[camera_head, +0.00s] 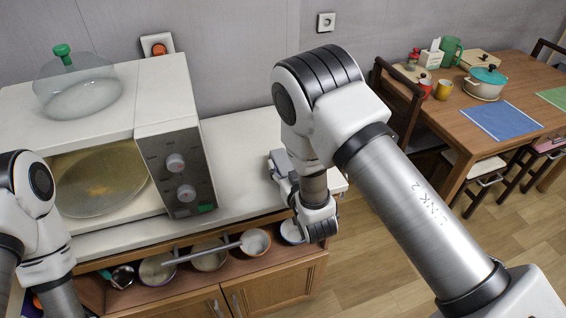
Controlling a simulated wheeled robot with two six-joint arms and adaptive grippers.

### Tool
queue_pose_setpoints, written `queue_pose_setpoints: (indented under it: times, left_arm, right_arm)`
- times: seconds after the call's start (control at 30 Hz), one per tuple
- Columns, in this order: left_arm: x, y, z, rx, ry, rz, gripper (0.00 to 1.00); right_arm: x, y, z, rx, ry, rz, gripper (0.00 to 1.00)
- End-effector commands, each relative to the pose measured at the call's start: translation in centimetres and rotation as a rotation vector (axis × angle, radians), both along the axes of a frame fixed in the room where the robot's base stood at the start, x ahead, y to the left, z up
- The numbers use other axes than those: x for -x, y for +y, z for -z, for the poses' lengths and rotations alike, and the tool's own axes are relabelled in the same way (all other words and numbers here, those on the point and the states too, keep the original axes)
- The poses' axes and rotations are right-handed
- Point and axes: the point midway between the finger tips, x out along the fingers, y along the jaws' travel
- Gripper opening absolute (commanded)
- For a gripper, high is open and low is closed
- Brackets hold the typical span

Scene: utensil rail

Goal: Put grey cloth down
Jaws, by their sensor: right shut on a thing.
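My right arm crosses the middle of the view, and its gripper (281,172) is low over the right end of the white countertop (240,130). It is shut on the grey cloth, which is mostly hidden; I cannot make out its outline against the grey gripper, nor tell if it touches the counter. My left arm shows at the left edge, in front of the microwave, and its gripper is out of view.
An open microwave (178,165) with a glass plate inside stands on the counter, a clear lid (78,87) on top. A dining table (455,105) stands at right.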

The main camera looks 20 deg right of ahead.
Motion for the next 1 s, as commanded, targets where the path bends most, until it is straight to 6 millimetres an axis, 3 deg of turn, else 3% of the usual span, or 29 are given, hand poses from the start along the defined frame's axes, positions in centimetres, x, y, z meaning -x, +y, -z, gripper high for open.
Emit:
queue_pose_setpoints:
  times: [0.03,0.17,0.2,0.27,0.67,0.77,1.0]
  left_arm:
    - [0.0,0.0,0.6,0.0,0.0,0.0,0.54]
    - [-0.1,0.0,0.3,0.0,-0.001,0.0,0.54]
    - [0.0,0.0,0.3,0.0,-0.001,0.0,0.54]
    - [0.0,0.0,0.3,0.0,-0.001,0.0,0.54]
    - [0.0,0.0,0.4,0.0,-0.001,0.0,0.54]
    - [0.0,0.0,0.7,0.0,-0.001,0.0,0.54]
    - [0.0,0.0,1.5,0.0,-0.001,0.0,0.54]
  right_arm:
    - [0.2,0.0,0.7,0.0,0.0,0.0,0.19]
    - [0.3,0.0,0.4,-0.001,0.0,0.0,0.19]
    - [0.3,0.0,0.5,-0.001,0.001,0.0,0.51]
    - [0.3,0.0,0.5,-0.001,0.002,0.0,0.72]
    - [0.9,0.0,0.4,-0.001,0.001,-0.001,0.72]
    - [2.5,0.0,0.3,0.002,0.003,-0.002,0.72]
    - [8.6,-0.2,-0.5,0.002,0.003,-0.002,0.72]
